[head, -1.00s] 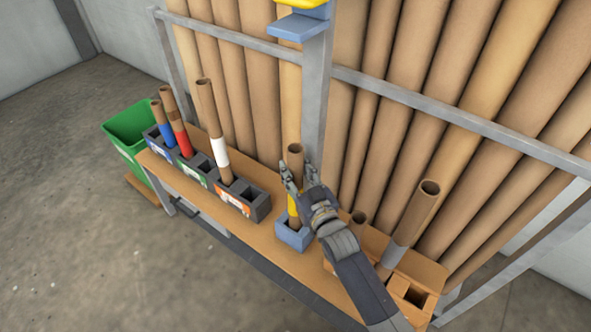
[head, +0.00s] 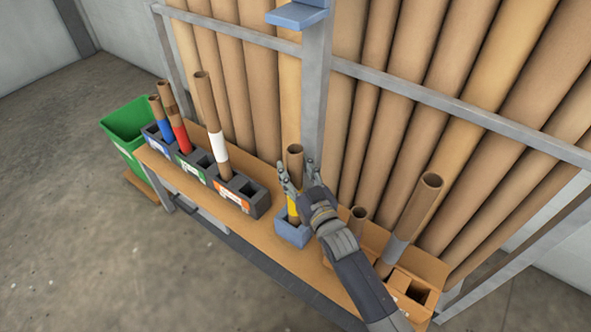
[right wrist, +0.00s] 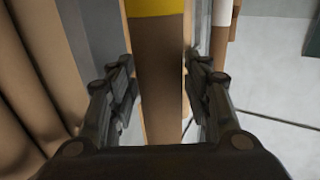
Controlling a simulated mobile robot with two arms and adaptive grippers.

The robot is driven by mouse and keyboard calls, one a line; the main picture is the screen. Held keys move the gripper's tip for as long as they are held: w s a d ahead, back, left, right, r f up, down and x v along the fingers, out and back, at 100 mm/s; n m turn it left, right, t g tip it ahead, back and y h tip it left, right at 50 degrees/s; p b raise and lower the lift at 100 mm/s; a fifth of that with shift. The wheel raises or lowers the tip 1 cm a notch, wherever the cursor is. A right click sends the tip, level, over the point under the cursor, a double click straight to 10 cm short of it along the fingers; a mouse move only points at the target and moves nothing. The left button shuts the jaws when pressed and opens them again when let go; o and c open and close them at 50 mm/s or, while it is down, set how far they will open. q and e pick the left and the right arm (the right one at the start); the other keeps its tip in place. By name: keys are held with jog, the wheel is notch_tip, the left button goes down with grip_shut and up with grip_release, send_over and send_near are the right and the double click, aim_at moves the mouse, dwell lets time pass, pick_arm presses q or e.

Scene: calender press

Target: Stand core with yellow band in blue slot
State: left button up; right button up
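The core with the yellow band (head: 292,208) is a brown tube standing nearly upright in a small blue block (head: 292,236) on the wooden bench; its lower end is hidden inside the block. My right gripper (head: 297,174) is around the core's upper part, one finger on each side. In the right wrist view, the core (right wrist: 160,65) passes between the open fingers, with a gap visible at least on the right; the yellow band (right wrist: 155,7) shows at the top edge. My left gripper is not in view.
Left on the bench (head: 270,258), grey slot blocks (head: 256,207) hold cores with blue (head: 166,131), red (head: 181,136) and white (head: 217,146) bands. A grey-banded core (head: 412,215) leans in a wooden box (head: 430,272) at right. Large tubes and a metal rail (head: 440,100) stand behind.

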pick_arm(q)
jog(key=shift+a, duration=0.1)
pick_arm(e)
jog(key=shift+s+d, duration=0.1)
jog(key=shift+s, duration=0.1)
jog(key=v, duration=0.7)
jog(key=shift+s, duration=0.15)
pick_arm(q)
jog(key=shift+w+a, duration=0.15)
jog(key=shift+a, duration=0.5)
pick_arm(e)
jog(key=shift+s+d, duration=0.1)
jog(key=shift+s, duration=0.05)
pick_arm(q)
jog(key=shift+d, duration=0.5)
